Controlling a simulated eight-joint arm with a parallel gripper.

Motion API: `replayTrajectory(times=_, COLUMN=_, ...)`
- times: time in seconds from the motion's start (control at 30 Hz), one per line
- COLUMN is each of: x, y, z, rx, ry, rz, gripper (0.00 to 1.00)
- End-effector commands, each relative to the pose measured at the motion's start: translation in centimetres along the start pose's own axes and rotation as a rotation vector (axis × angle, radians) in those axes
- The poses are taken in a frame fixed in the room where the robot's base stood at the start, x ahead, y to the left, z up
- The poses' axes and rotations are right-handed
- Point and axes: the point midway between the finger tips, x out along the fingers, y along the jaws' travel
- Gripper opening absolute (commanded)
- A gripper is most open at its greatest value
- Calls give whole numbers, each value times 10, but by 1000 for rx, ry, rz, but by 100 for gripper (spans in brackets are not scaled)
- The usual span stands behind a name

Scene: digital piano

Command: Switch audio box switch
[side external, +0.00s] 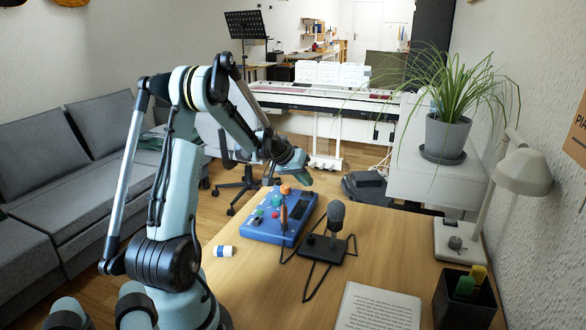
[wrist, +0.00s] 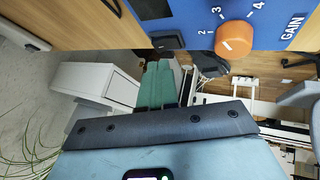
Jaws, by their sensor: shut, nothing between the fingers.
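The blue audio box (side external: 268,226) lies on the wooden desk in the side view, with several coloured knobs on top. In the wrist view, part of the box (wrist: 190,25) fills the top edge. It shows an orange knob (wrist: 234,39) marked GAIN and a black switch (wrist: 167,41) at the panel's edge. My gripper (side external: 304,175) is over the far end of the box in the side view. In the wrist view, its teal fingers (wrist: 158,65) are shut and empty, with their tips close to the switch. I cannot tell whether they touch it.
A black microphone (side external: 335,218) on a stand is right of the box. A blue-and-white item (side external: 223,251), a paper sheet (side external: 378,308), a pen holder (side external: 465,300) and a lamp (side external: 523,172) are on the desk.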

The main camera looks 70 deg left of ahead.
Motion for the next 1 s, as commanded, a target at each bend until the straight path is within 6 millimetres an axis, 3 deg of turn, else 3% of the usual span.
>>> replayTrajectory(times=0.47, x=-6, y=5, z=-4, rx=1, ry=0, rz=0, gripper=0)
replayTrajectory(times=1.0, x=-37, y=27, z=-27, rx=1, ry=0, rz=0, gripper=0)
